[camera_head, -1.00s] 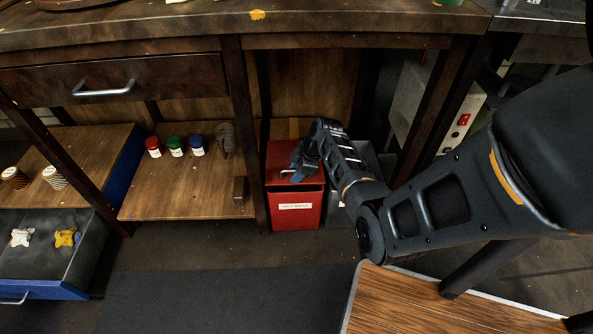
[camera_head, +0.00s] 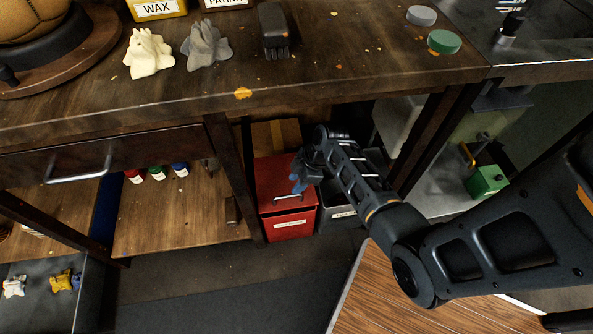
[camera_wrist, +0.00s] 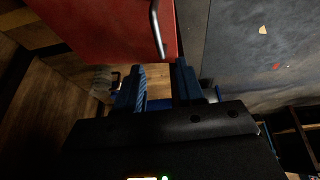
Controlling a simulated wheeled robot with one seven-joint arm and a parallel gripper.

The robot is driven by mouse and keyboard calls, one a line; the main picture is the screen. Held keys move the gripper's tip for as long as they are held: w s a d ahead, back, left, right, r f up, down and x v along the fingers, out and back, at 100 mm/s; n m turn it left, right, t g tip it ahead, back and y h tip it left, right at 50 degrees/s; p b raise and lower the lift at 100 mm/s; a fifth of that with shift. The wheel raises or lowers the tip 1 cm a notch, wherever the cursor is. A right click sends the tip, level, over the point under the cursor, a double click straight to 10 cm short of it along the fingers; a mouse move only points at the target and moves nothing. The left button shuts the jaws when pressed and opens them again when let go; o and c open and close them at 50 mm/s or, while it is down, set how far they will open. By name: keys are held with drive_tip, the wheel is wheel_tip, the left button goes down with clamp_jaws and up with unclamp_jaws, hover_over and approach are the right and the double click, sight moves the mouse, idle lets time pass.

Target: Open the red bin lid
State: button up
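The red bin (camera_head: 288,228) stands on the floor under the workbench, with a pale label on its front. Its red lid (camera_head: 272,176) looks down, and a metal handle (camera_head: 289,197) lies near its front edge. My gripper (camera_head: 299,183) is over the right side of the lid, close to the handle. In the wrist view, the lid (camera_wrist: 112,28) fills the upper left and the handle (camera_wrist: 157,30) runs along its right part. My gripper (camera_wrist: 163,86) is open there, its two blue fingers apart and empty. The handle is ahead of the fingers; contact cannot be told.
A grey bin (camera_head: 345,215) stands right beside the red one, under my arm. The workbench top (camera_head: 330,75) overhangs both bins, and a table leg (camera_head: 236,185) is close on the left. A wooden surface (camera_head: 375,295) is in front at the right.

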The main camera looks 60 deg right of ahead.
sight(286, 196)
drive_tip(key=shift+f, duration=0.25)
drive_tip(key=shift+b+x, duration=1.2)
drive_tip(key=shift+x, duration=2.4)
drive_tip(key=shift+c, duration=0.4)
clamp_jaws()
